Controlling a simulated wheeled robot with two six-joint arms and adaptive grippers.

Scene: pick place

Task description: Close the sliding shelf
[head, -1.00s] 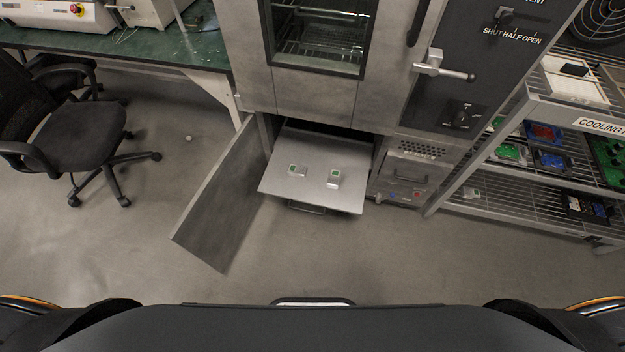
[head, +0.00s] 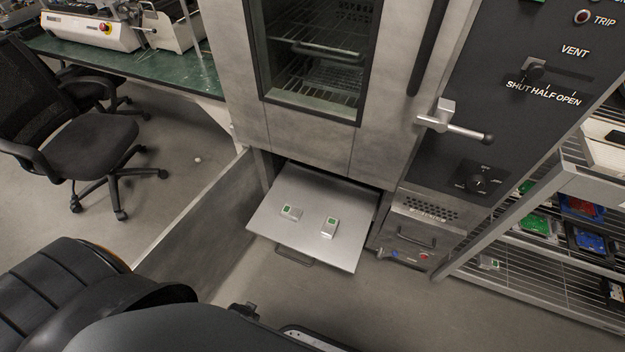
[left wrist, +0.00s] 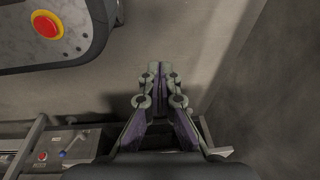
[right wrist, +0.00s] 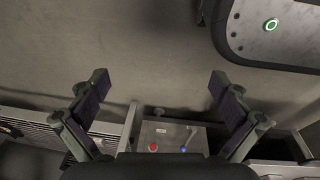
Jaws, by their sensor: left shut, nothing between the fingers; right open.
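The sliding shelf (head: 300,232) is a flat grey metal tray pulled out from the low opening under the oven cabinet. A handle (head: 294,256) shows at its front edge. My left gripper (left wrist: 158,70) is shut and empty over bare floor in the left wrist view. My right gripper (right wrist: 158,80) is open and empty in the right wrist view. Neither gripper can be made out in the head view, and neither touches the shelf.
A metal door (head: 203,220) stands open left of the shelf. An office chair (head: 85,150) and a green bench (head: 120,65) are at the left. A wire rack (head: 540,245) stands at the right. Floor in front of the shelf shows free room.

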